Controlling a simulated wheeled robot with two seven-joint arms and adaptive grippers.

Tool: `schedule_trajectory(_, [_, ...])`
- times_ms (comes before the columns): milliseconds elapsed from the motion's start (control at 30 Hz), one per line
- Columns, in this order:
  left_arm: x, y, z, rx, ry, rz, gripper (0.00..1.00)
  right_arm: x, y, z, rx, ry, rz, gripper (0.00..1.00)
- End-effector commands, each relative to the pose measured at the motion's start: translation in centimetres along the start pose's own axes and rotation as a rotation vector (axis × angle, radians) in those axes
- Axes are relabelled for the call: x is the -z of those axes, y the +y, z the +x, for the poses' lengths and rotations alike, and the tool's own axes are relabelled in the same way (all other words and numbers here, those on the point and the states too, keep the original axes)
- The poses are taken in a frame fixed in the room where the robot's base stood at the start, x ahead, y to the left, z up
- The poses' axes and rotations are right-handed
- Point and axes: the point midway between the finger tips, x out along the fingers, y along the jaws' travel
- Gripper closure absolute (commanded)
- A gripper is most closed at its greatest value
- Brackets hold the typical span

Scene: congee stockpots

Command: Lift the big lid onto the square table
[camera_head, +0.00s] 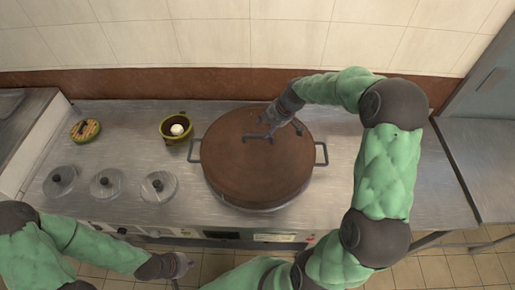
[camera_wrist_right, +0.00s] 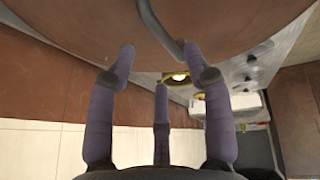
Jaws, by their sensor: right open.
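The big lid (camera_head: 240,175) is round and brown and covers a wide pot with two side handles on the metal counter. A grey bar handle (camera_head: 258,136) stands at its middle. My right gripper (camera_head: 270,124) is over the lid at this handle, its fingers open.
Three small clear lids (camera_head: 105,183) lie at the counter's left. Behind them are a yellow-green pot (camera_head: 175,128) with something white inside and a round patterned item (camera_head: 86,130). A grey metal table (camera_head: 485,155) stands right of the counter. A tiled wall (camera_head: 220,40) is behind.

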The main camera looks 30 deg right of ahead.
Motion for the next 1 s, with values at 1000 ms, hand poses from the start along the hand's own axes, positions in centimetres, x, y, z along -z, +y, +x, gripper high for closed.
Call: schedule_trajectory(1000, [0.1, -0.5, 1.4, 0.0, 0.0, 0.0, 1.0, 0.0, -0.3, 7.0, 0.0, 0.0, 0.0, 0.85])
